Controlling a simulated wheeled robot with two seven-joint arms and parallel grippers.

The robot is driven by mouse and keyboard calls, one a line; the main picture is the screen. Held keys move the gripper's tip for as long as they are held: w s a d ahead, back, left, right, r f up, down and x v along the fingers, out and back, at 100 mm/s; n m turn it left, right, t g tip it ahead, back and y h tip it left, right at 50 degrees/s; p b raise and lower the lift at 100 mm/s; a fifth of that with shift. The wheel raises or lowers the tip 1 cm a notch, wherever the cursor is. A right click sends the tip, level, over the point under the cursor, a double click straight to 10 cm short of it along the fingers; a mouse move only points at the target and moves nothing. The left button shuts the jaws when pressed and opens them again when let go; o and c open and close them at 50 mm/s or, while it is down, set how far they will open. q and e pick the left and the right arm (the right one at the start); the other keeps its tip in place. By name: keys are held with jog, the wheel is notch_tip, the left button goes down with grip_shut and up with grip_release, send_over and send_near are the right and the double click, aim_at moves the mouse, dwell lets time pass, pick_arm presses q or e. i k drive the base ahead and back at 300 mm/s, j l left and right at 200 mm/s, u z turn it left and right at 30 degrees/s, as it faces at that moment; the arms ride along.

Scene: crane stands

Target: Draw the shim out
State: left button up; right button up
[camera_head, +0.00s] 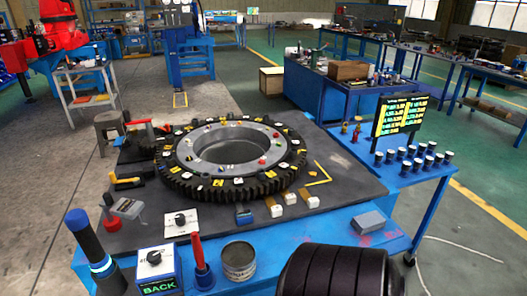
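I cannot tell for certain which item is the shim. A large dark toothed ring (178,183) lies flat on a grey plate on the blue table. Small white, yellow, red and blue pieces sit on its top face, too small to make out. A lighter metal ring (190,160) lies inside it around a recessed centre. Small white-and-tan blocks (275,208) and a blue block (245,216) rest on the plate in front of the toothed ring. Neither of my grippers can be made out in the head view.
A white box with a black knob (181,223), a box marked BACK (157,268), a red-handled tool (199,262) and a tin (239,262) stand at the front. A grey block (369,222), several dark-topped cups (412,152) and a lit display (400,115) are at right.

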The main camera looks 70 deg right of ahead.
aim_at(289, 199)
jog(key=z, duration=0.45)
jog(key=l+z, duration=0.1)
jog(key=z, duration=0.3)
jog(key=l+z, duration=0.1)
jog(key=z, duration=0.35)
jog(key=k+l+z, duration=0.1)
jog(key=z, duration=0.75)
jog(key=k+u, duration=0.2)
jog(key=u, duration=0.3)
jog(key=k+u, duration=0.2)
jog(key=u, duration=0.25)
